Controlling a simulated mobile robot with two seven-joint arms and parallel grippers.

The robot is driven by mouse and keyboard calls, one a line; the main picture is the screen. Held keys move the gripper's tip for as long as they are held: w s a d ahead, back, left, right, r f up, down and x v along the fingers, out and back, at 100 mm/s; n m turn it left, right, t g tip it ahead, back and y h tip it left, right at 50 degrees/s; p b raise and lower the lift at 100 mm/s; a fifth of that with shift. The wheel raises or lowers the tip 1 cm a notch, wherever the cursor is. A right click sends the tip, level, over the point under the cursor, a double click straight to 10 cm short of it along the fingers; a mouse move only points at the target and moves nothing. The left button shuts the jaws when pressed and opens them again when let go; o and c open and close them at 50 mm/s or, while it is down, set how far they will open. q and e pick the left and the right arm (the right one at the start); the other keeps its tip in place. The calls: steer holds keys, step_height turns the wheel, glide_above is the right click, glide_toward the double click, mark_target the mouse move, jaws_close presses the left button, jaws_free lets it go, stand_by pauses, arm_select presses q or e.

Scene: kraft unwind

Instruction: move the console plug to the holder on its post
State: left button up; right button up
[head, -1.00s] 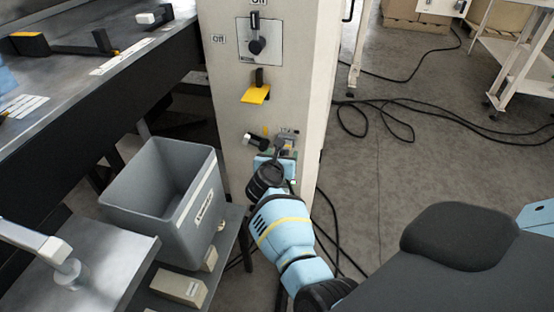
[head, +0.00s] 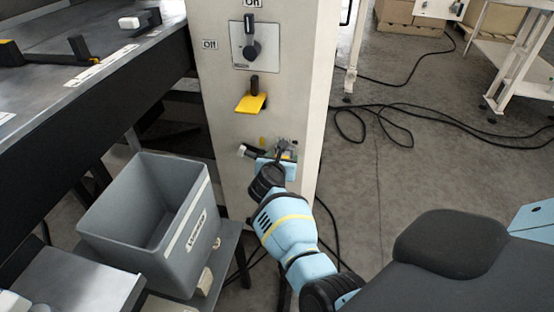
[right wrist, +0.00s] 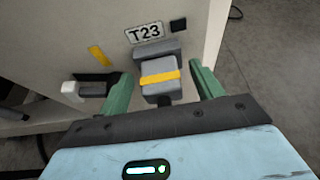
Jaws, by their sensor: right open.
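The grey plug (right wrist: 160,80) with a yellow band is on the pale cabinet face, under a T23 label (right wrist: 145,32) in the right wrist view. My right gripper (right wrist: 160,88) is open, with one green finger on each side of the plug and gaps showing. In the head view my right gripper (head: 277,158) is at the lower part of the pale post (head: 222,110), largely hiding the plug. A dark fitting with a white end (right wrist: 85,90) is left of the plug, below a yellow strip (right wrist: 99,55). I cannot tell whether it is the holder. My left gripper is out of view.
A yellow tab (head: 250,102) and a switch panel (head: 254,47) are higher on the post. A grey bin (head: 194,232) stands to the lower left, and a dark bench (head: 110,75) runs along the left. Black cables (head: 400,112) lie on the open floor at right.

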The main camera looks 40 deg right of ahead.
steer(key=shift+w+d+f, duration=0.15)
steer(key=shift+w+d, duration=0.1)
steer(key=shift+s, duration=0.1)
steer(key=shift+c, duration=1.2)
steer(key=c, duration=1)
steer(key=shift+a, duration=0.1)
steer(key=shift+s+a+p, duration=0.55)
steer(key=shift+s+a, duration=0.4)
steer(key=shift+a, duration=0.1)
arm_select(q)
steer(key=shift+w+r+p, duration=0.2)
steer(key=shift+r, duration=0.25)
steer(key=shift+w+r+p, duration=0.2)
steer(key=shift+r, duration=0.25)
arm_select(e)
steer(key=shift+s+a, duration=1.05)
steer(key=shift+a, duration=0.15)
